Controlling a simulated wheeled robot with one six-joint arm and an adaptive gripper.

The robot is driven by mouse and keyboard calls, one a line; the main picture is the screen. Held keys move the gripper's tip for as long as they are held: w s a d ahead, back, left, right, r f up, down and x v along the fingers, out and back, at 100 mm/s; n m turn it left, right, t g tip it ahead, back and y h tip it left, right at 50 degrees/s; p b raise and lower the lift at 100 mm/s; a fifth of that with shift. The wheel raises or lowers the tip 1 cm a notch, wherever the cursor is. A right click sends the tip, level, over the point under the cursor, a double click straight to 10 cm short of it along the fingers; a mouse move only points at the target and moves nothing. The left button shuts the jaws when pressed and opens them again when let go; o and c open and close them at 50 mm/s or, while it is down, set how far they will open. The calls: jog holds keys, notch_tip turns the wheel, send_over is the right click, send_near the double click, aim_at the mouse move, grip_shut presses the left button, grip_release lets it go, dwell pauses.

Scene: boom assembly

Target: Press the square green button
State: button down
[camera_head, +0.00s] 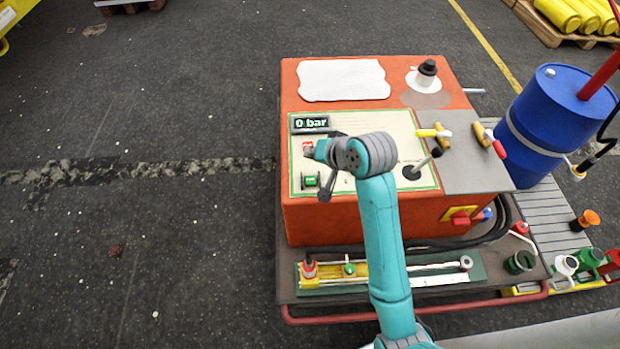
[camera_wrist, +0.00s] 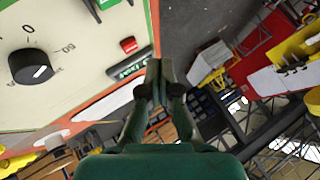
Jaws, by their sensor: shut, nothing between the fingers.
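The square green button (camera_head: 311,181) sits at the lower left of the pale panel (camera_head: 408,132) on top of the orange machine. My gripper (camera_head: 325,196) shows as a small dark shape just right of the button in the head view.
A red button (camera_head: 308,147) lies above the green one, below the "0 bar" display (camera_head: 311,123). A black dial knob (camera_wrist: 31,66) shows in the wrist view. A blue barrel (camera_head: 548,125) stands right of the machine.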

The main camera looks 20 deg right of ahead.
aim_at(308, 176)
jog(key=shift+f, duration=4.2)
jog(key=shift+f, duration=0.1)
jog(key=shift+f, duration=0.35)
jog(key=shift+f, duration=0.5)
jog(key=shift+r, duration=0.95)
jog(key=shift+r, duration=2.5)
